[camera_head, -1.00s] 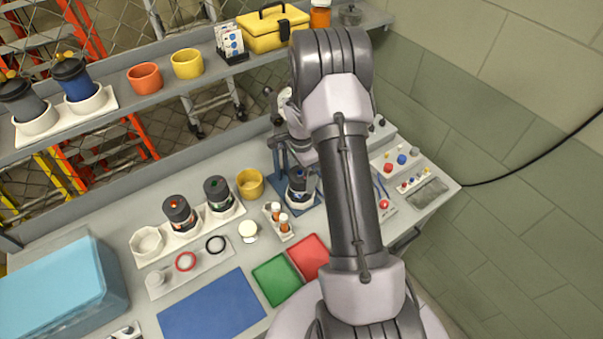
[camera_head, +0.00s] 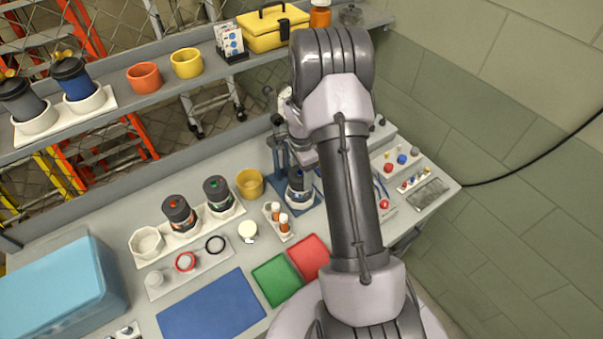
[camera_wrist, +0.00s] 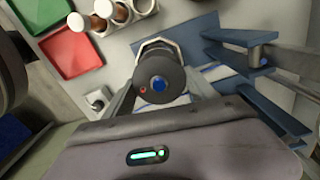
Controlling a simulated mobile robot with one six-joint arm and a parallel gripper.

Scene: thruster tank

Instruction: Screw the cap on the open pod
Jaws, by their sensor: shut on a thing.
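A dark round cap (camera_wrist: 140,72) with a blue centre dot and a small red mark is close below my wrist in the wrist view. My gripper (camera_wrist: 160,92) has a finger on either side of it and is shut on it. A pale rim shows around the cap's far side in the wrist view. I cannot tell how far the cap is seated on its thread. My forearm hides most of the gripper in the head view.
Two dark-topped pods (camera_head: 179,212) stand in a white rack at left. A small rack of orange-brown bottles (camera_head: 284,221), a green tray (camera_head: 277,281) and a red tray (camera_head: 309,258) lie nearby. A yellow cup (camera_head: 250,183) stands left of the holder. A blue mat (camera_head: 212,307) is clear.

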